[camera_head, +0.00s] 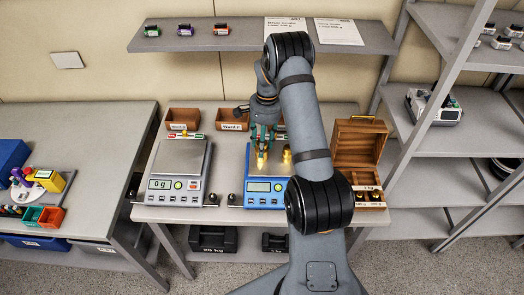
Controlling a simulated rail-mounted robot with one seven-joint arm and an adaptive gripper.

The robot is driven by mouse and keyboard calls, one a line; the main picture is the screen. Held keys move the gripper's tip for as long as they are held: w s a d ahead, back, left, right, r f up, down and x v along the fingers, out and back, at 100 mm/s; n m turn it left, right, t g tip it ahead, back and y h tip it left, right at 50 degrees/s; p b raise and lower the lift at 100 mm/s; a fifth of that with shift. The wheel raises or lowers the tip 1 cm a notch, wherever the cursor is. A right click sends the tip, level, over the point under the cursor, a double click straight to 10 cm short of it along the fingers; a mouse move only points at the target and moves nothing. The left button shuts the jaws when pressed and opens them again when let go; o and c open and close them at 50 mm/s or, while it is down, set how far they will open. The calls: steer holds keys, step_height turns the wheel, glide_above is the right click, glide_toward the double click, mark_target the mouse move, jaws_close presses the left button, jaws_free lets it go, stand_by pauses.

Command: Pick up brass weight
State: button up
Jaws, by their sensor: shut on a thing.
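My gripper (262,146) points down over the blue scale (264,189) and is shut on a small brass weight (262,161). I cannot tell whether this weight touches the scale's pan or hangs just above it. A second brass weight (287,155) stands to the right, partly hidden by my arm. An open wooden box (357,145) at the right holds more brass weights (374,196) in its front row. My arm covers the scale's right side.
A grey scale (177,171) reading "0 g" stands at the left. Labelled wooden bins (183,118) line the table's back. A wall shelf (235,40) holds small coloured items and papers. The left table (30,196) carries colourful containers. Shelving (440,190) stands right.

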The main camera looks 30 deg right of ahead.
steer(key=shift+a, duration=0.1)
steer(key=c, duration=0.6)
jaws_close()
